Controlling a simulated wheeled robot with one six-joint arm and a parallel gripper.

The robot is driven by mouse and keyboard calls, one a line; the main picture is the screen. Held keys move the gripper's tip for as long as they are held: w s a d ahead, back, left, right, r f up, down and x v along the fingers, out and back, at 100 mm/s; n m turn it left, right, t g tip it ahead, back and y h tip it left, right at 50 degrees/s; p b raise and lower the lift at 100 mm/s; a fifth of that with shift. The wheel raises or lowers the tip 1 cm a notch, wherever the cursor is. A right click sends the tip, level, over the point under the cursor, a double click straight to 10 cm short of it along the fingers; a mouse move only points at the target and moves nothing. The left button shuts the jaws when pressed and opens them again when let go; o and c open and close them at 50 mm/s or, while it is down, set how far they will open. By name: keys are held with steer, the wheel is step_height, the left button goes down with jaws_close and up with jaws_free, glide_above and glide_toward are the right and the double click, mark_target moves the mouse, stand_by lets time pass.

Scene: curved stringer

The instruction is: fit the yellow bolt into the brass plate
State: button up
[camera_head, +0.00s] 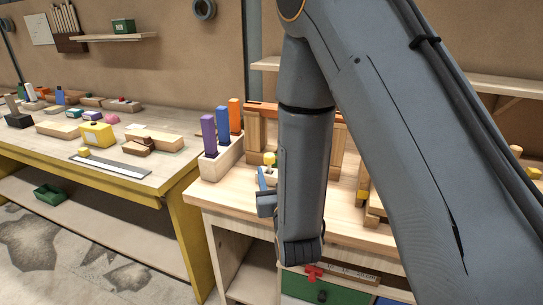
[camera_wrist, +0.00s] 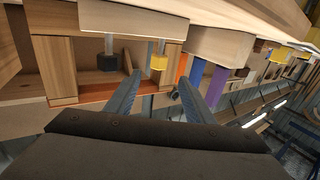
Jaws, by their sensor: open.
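My gripper (camera_head: 266,190) is low beside the wooden bench, its blue fingers partly hidden by my arm. In the wrist view, which looks upside down, my gripper (camera_wrist: 161,78) is open, with nothing between its fingers. A yellow bolt (camera_wrist: 158,62) with a thin pale shaft shows just beyond the fingertips, apart from them, against wooden blocks. In the head view a small yellow piece (camera_head: 269,158), which looks like the same bolt, shows just behind the fingers. I cannot clearly make out the brass plate in either view; my arm hides part of the bench.
A wooden holder (camera_head: 222,160) with purple, blue and orange bars stands left of my gripper. A dark-headed piece (camera_wrist: 108,62) is near the bolt. A wooden frame (camera_head: 338,150) is behind my arm. A cluttered yellow-edged table (camera_head: 150,190) stands at left.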

mark_target(270, 159)
steer(key=w+p, duration=0.1)
steer(key=w, duration=0.4)
steer(key=w+a+p, duration=0.1)
steer(key=w, duration=0.2)
steer(key=shift+w+p, duration=0.1)
steer(key=shift+p, duration=0.25)
steer(key=shift+c, duration=0.3)
jaws_close()
